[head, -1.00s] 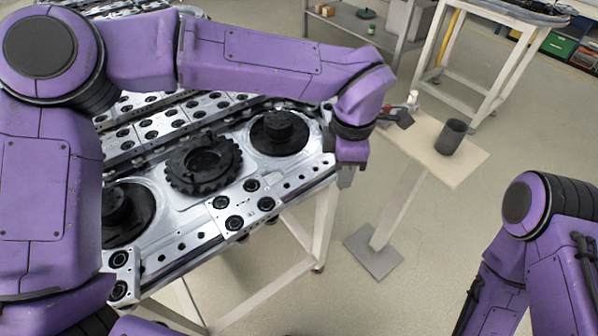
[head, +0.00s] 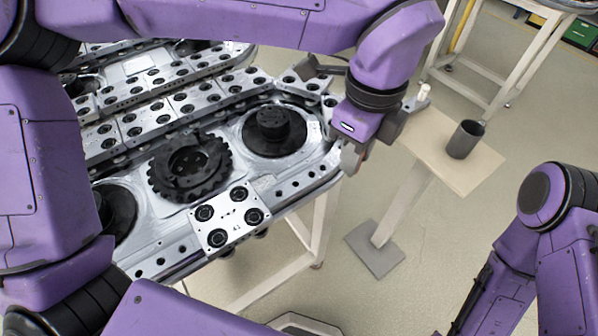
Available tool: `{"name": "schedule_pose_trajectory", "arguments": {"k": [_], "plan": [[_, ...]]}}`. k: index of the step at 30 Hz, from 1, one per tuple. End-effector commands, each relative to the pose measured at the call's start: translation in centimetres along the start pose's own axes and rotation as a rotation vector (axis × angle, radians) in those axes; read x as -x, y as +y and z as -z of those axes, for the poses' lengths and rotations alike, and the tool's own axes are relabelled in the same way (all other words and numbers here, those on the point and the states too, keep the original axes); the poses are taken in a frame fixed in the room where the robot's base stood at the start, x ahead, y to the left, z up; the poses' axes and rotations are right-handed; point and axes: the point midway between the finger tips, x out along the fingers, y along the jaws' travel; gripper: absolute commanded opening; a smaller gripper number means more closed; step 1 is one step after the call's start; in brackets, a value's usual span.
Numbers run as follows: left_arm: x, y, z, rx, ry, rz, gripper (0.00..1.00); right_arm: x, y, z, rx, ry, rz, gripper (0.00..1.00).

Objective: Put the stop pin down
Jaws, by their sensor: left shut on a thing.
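My left gripper (head: 352,160) reaches in over the right end of the ring track (head: 160,265), with its jaws pointing down. Its fingers are shut and show as a small grey tip below the purple wrist, close to the track's right edge. The stop pin cannot be made out; whatever the fingers hold is hidden by them and the wrist. I cannot tell whether it touches the track. My right arm comes in at the lower right, and its gripper is outside the picture.
A carriage plate (head: 230,216) with black rollers sits on the track's front side. A black toothed wheel (head: 165,178) and a black hub (head: 273,130) stand inside the track. A small stand (head: 470,179) at the right bears a dark cup (head: 465,139).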

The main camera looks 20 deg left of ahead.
Motion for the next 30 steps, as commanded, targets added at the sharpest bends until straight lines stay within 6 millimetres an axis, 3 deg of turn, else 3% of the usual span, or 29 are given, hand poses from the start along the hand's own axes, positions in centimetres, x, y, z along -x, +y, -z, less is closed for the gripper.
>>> {"name": "schedule_pose_trajectory", "arguments": {"k": [4, 10, 16, 21, 30], "plan": [[-1.4, 1.3, -4.5, 0.005, 0.004, -0.003, 0.0, 1.7, 0.1, 0.7, 0.0, 0.0, 0.0, 0.0], [-5.8, 2.1, -7.8, 0.0, 0.003, -0.004, 0.0, 2.3, 0.2, 1.0, 0.0, 0.0, 0.0, 0.0], [-8.1, 2.5, -9.5, -0.002, 0.002, -0.003, 0.0, 2.8, 0.2, 1.1, 0.0, 0.0, 0.0, 0.0], [-10.9, 2.4, -9.4, -0.005, 0.0, -0.002, 0.0, 2.8, 0.2, 1.1, 0.0, 0.0, 0.0, 0.0], [-11.3, 2.3, -9.3, -0.004, 0.0, 0.0, 0.0, 2.6, 0.2, 1.1, 0.0, 0.0, 0.0, 0.0]]}}
